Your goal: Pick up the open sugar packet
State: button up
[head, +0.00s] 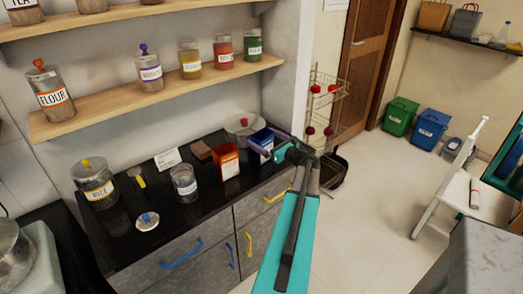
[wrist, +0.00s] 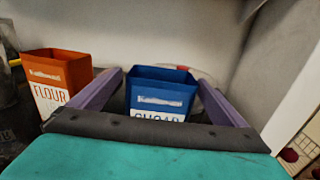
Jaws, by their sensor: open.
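The sugar packet (head: 262,136) is a blue, open-topped box with a white label, standing upright near the right end of the black counter. In the wrist view the sugar packet (wrist: 160,84) is straight ahead, its lower part hidden behind my gripper's palm. My gripper (wrist: 160,78) is open, with one purple finger to the left of the packet and one to the right. In the head view my gripper (head: 266,150) is at the packet, partly covering it. I cannot tell whether either finger touches it.
An orange flour packet (head: 225,161) stands just left of the sugar packet, close to my left finger in the wrist view (wrist: 58,72). A glass jar (head: 184,184) and a rice jar (head: 95,184) stand further left. A wall is behind; shelves with jars (head: 160,96) hang above.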

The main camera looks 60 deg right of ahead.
aim_at(258, 135)
jog(key=shift+p+x, duration=1.1)
jog(key=shift+x, duration=1.45)
jog(key=shift+d, duration=0.15)
jog(key=shift+c, duration=0.4)
jog(key=c, duration=1.7)
